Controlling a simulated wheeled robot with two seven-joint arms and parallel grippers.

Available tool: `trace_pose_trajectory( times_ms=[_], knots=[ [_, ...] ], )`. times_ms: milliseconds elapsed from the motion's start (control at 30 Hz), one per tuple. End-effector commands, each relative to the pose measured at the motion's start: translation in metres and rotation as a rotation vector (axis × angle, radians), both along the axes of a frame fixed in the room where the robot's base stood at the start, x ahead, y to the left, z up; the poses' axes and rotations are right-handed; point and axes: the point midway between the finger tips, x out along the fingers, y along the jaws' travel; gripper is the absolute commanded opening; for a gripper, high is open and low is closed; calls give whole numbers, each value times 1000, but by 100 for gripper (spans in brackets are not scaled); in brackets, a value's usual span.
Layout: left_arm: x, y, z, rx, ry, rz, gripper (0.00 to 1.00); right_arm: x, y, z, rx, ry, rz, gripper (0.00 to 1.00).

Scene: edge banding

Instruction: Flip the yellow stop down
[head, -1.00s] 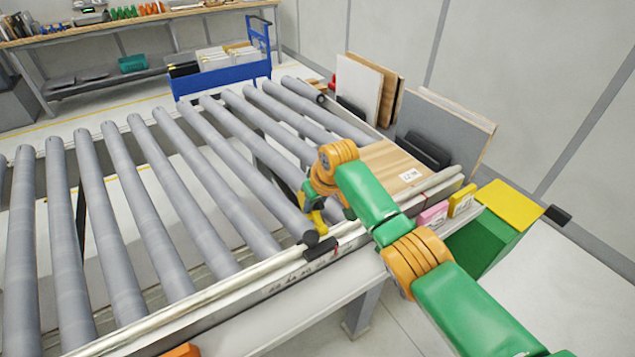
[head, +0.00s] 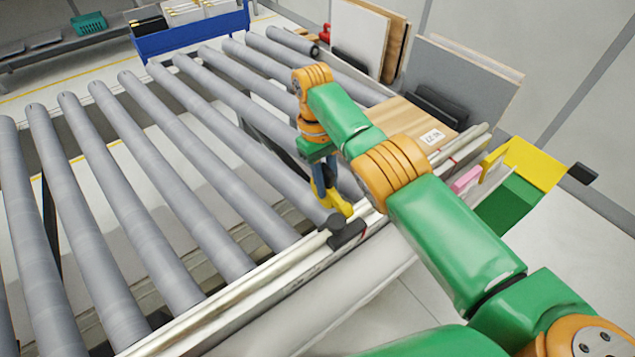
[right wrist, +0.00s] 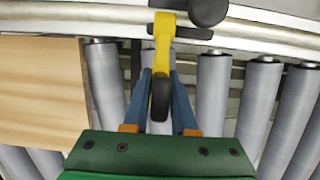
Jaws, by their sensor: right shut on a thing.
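The yellow stop (head: 338,204) is mounted at the near rail of the roller conveyor, by a black knob (head: 333,222). In the right wrist view the yellow stop (right wrist: 163,50) reaches from the rail towards my gripper and ends in a dark tip (right wrist: 160,98). My right gripper (right wrist: 161,76) has its blue fingers on both sides of the stop and is shut on it. In the head view my right gripper (head: 327,192) hangs down over the rollers at the stop, and my wrist hides part of it. My left gripper is not in view.
A wooden board (head: 408,128) lies on the rollers just right of my right gripper. The rail (head: 250,285) runs along the near side. A green box with a yellow top (head: 530,165) stands at the right. Rollers to the left are bare.

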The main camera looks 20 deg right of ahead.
Motion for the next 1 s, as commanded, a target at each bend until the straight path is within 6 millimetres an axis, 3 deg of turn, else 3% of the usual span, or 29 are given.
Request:
trace_pose_trajectory(
  times_ms=[500,533,600,867,1000],
  knots=[
    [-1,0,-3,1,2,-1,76,-2,-2,-2,-2,16,1,0],
    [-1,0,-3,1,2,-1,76,-2,-2,-2,-2,16,1,33],
    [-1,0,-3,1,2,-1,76,-2,-2,-1,-2,15,1,50],
    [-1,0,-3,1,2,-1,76,-2,-2,-1,-3,14,1,50],
    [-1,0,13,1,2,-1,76,-2,-2,14,-3,14,1,50]
  ],
)
